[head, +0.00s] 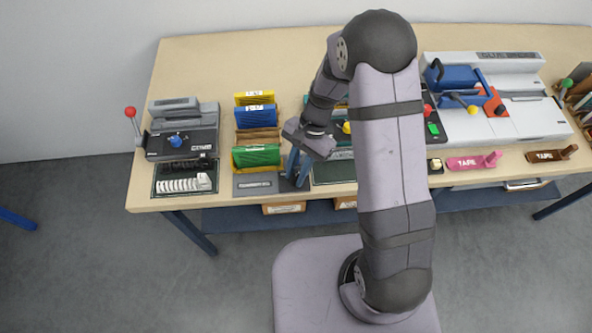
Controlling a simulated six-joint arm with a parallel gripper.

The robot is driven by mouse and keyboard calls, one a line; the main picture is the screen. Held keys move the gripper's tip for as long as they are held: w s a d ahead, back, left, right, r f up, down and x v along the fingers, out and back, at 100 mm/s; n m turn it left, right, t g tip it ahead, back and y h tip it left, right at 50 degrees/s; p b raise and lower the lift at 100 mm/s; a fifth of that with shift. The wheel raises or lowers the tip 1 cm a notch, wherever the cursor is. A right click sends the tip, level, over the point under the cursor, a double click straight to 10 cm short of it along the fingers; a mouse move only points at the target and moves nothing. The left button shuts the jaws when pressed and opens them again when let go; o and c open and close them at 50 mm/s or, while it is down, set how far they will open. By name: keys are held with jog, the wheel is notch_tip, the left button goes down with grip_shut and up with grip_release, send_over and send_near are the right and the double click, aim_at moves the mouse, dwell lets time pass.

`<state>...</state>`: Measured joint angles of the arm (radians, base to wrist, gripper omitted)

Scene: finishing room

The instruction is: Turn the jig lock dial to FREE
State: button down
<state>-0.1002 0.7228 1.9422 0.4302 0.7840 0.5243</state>
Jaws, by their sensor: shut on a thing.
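My gripper (297,169) points down at the front edge of the workbench, with its blue fingers low over a small dark plate (286,186). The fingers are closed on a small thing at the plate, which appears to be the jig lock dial. The fingers hide the dial, and its pointer and any FREE marking cannot be made out. A grey labelled plate (254,185) lies just left of the dark plate.
Green (255,156), blue (255,116) and yellow holders stand left of my gripper. A machine with a red-knobbed lever (130,112) stands further left. A white and blue machine (500,115) stands at the right. Pink (470,163) and brown tagged tools lie along the front.

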jog(key=shift+w+r, duration=0.1)
jog(key=shift+w, duration=0.05)
dwell(0.3)
jog(key=c, duration=1.6)
grip_release()
jog(key=shift+o, duration=0.2)
jog(key=b+v, duration=0.2)
jog(key=v, duration=0.5)
jog(key=shift+d+r, duration=0.1)
jog(key=shift+r, duration=0.05)
